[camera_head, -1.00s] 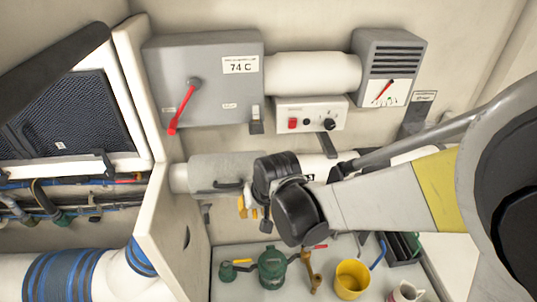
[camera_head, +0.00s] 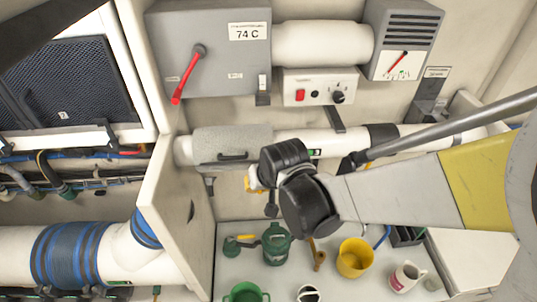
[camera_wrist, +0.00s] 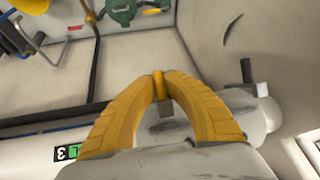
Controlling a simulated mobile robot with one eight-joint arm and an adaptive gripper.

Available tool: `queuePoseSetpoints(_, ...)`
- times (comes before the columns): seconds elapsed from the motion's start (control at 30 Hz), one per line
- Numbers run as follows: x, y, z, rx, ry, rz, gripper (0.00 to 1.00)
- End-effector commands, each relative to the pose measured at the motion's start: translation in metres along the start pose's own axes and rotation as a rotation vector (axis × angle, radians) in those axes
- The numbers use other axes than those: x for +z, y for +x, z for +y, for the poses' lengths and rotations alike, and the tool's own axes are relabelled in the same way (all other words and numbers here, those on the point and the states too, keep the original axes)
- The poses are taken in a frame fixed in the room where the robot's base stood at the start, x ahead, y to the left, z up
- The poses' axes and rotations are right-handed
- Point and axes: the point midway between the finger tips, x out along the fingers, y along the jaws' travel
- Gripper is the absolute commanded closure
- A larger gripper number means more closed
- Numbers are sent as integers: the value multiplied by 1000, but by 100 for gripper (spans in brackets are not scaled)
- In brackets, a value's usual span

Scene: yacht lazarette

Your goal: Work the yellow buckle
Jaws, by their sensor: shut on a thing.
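The yellow buckle (camera_wrist: 158,84) shows in the wrist view as a small upright yellow tab with a grey piece below it. It sits beside the grey jacket (camera_wrist: 200,158) around the white pipe. My gripper (camera_wrist: 159,92) has two ribbed yellow fingers whose tips are closed on the tab from both sides. In the head view, the yellow fingers of my gripper (camera_head: 253,181) show just below the jacket (camera_head: 215,142). My dark wrist hides part of them, and I cannot tell the buckle from the fingers there.
A grey box with a red lever (camera_head: 187,75) and a control panel (camera_head: 318,87) are on the wall above. A cream partition (camera_head: 172,205) stands close left of my gripper. Below are a green canister (camera_head: 277,243), a yellow cup (camera_head: 354,258) and a mug (camera_head: 405,277).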

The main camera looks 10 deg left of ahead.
Motion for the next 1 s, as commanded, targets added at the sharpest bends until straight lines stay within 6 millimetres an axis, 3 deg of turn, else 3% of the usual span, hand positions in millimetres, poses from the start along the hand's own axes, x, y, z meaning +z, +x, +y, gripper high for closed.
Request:
queuePoseSetpoints(0.2, 0, -1, 0, 1, 0, -2, 100)
queuePoseSetpoints(0.3, 0, -1, 0, 1, 0, -2, 66)
queuePoseSetpoints(0.7, 0, -6, 0, 1, 0, -2, 66)
queuePoseSetpoints(0.87, 0, -27, 0, 1, 0, -2, 66)
queuePoseSetpoints(1.0, 1, -55, 0, 1, 0, -2, 66)
